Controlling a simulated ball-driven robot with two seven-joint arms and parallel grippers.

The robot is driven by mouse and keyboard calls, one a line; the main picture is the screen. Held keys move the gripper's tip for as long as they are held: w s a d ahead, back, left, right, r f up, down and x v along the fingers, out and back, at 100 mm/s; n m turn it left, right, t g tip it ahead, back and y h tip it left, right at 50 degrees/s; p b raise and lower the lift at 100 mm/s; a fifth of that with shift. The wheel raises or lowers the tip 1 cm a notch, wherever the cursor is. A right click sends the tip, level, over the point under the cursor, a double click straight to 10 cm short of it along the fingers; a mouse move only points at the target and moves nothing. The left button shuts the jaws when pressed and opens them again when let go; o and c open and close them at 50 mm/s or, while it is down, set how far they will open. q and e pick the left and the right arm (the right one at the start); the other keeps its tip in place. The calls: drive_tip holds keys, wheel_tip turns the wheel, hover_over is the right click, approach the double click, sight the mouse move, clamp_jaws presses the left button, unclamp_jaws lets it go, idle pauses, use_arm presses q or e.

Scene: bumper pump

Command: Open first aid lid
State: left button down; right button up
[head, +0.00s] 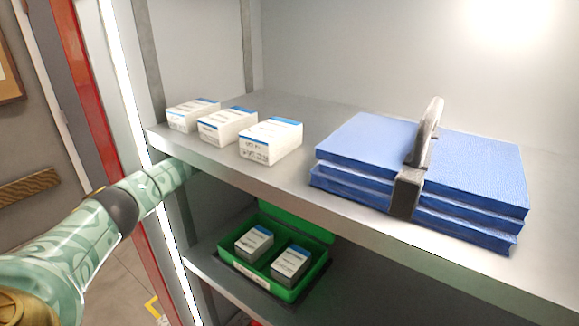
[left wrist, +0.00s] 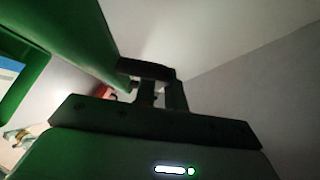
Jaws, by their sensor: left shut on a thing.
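The green first aid box (head: 284,294) sits on the lower shelf in the head view. Its lid (head: 298,222) is raised at the back, and two small boxes show inside. My left arm comes in from the left and passes behind the upper shelf, which hides its gripper there. In the left wrist view my left gripper (left wrist: 150,88) is shut at the edge of a large green panel, the lid (left wrist: 75,35), and holds it. The box's green wall (left wrist: 22,88) shows at the left of that view. My right gripper is in neither view.
The upper shelf (head: 345,217) hangs over the first aid box. On it stand three white boxes (head: 270,141) and a strapped stack of blue packs (head: 370,143). The shelf unit's side post (head: 160,130) is close to my left arm.

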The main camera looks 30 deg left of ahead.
use_arm(q)
drive_tip(key=shift+w, duration=0.45)
drive_tip(key=c, duration=1.5)
unclamp_jaws()
